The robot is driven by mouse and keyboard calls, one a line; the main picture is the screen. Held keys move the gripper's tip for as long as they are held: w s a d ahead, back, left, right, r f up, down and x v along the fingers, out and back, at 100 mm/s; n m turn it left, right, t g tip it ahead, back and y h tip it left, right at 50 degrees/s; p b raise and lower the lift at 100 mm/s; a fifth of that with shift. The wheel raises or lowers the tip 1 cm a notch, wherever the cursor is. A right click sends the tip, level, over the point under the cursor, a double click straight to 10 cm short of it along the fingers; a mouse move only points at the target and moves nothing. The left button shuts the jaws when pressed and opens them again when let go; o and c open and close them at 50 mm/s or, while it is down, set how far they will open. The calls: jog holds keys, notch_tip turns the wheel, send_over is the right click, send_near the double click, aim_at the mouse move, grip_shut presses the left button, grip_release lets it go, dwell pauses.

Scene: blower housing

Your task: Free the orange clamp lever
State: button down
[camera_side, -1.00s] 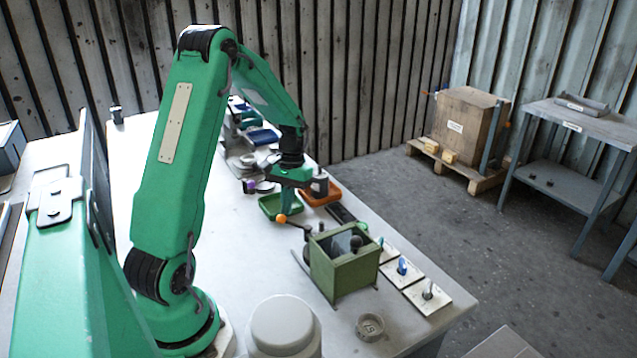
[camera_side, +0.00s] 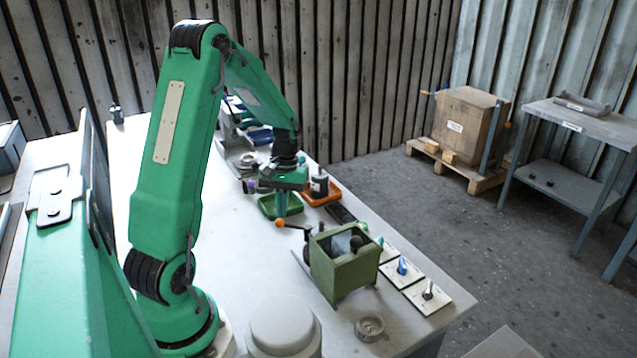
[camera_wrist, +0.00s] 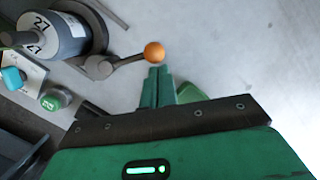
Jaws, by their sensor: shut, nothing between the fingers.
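The clamp lever is a dark arm (camera_side: 295,227) with an orange ball knob (camera_side: 280,223) at its end, beside the green box-shaped housing (camera_side: 343,268). In the wrist view the lever arm (camera_wrist: 124,62) runs from a round grey pivot to the orange ball (camera_wrist: 154,53). My gripper (camera_side: 281,211) is shut and empty, just above the ball in the side view. In the wrist view my gripper's fingertips (camera_wrist: 159,70) are just short of the ball. I cannot tell whether they touch it.
A grey cylinder marked 27 (camera_wrist: 57,35) is beside the lever in the wrist view. White plates with a blue knob (camera_side: 403,266) lie right of the housing. The bench left of the housing is clear.

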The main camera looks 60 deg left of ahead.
aim_at(277, 223)
jog(key=shift+s+d+n, duration=0.2)
jog(key=shift+s+n, duration=0.1)
jog(key=shift+n, duration=0.2)
jog(key=shift+s+d, duration=0.85)
jog(key=shift+d, duration=0.25)
jog(key=shift+w+a+r, duration=0.15)
jog(key=shift+a, duration=0.65)
jog(key=a+r, duration=0.4)
jog(key=r, duration=0.6)
jog(key=shift+w+a+r, duration=0.15)
jog(key=shift+w+a, duration=0.1)
jog(key=shift+w, duration=0.2)
